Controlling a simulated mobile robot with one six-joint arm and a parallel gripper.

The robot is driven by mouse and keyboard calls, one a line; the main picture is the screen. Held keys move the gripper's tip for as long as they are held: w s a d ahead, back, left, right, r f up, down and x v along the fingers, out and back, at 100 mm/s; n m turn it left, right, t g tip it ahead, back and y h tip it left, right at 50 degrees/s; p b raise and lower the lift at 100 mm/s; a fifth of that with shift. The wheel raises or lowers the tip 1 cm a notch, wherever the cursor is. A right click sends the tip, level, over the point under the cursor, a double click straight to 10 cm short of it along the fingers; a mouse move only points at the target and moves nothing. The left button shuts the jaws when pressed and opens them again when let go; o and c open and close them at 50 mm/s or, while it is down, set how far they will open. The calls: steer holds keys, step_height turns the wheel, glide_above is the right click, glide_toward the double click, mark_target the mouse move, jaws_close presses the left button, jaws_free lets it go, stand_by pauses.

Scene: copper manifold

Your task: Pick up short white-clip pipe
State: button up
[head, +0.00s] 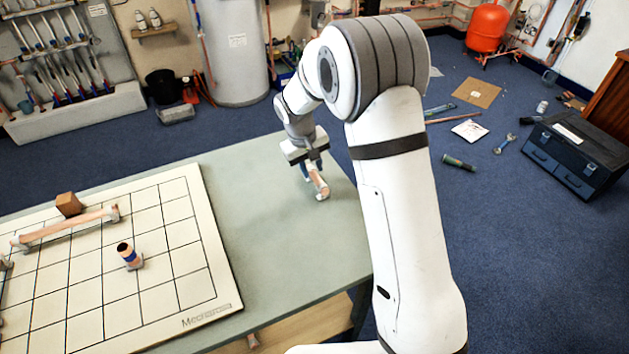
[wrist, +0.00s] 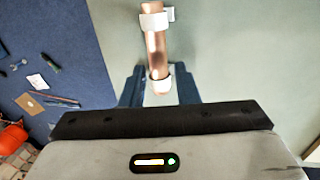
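The short copper pipe (head: 317,181) with white clips is at the right part of the green-grey table. In the wrist view the pipe (wrist: 156,48) runs up the picture, with one white clip near its far end and another at its near end. My gripper (head: 308,169) is right at the pipe, pointing down over the table. Whether the fingertips reach table height is hard to tell.
A white gridded board (head: 185,290) lies at the left of the table (head: 270,240). It holds a longer copper pipe (head: 65,228), a brown block (head: 68,204) and a short upright pipe piece (head: 128,253). The table between board and gripper is clear. Tools lie on the blue floor.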

mark_target(314, 175)
steer(key=f, duration=0.2)
steer(key=d+f, duration=0.1)
steer(key=f, duration=0.1)
steer(key=shift+f, duration=0.25)
jaws_close()
